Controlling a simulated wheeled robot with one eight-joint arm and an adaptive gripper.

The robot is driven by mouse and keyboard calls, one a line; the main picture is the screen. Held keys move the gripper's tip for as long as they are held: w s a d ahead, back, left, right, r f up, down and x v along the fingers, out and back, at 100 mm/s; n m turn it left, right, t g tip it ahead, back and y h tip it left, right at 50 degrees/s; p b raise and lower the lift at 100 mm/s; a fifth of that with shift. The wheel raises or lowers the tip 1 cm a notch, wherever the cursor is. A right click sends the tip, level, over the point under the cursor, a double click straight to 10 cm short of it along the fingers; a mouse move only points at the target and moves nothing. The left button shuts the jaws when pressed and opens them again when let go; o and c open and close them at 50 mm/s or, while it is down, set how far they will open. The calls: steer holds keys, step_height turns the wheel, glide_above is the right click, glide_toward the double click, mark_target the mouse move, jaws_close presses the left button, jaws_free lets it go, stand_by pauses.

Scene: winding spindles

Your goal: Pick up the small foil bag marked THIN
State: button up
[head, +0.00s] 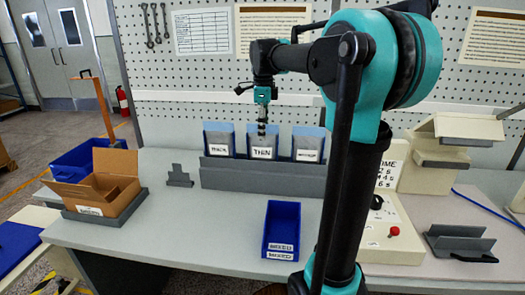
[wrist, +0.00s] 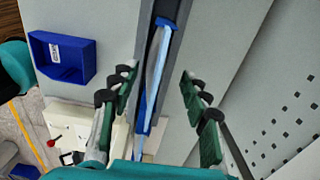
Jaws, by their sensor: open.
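The foil bag marked THIN (head: 262,140) stands upright in the middle of a row of three in a grey rack (head: 262,178).
A blue bin (head: 280,232) stands on the bench in front of the rack. An open cardboard box (head: 108,182) sits in a grey tray at left. A machine with a red knob (head: 394,231) is at right. A pegboard wall (head: 365,115) is close behind the rack.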

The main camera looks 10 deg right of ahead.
mark_target(263, 147)
steer(key=shift+s+a+f, duration=0.1)
steer(key=shift+s+f, duration=0.05)
steer(key=shift+f, duration=1.5)
steer(key=shift+s+a+f, duration=0.1)
steer(key=shift+f, duration=1.5)
steer(key=shift+c, duration=0.5)
jaws_close()
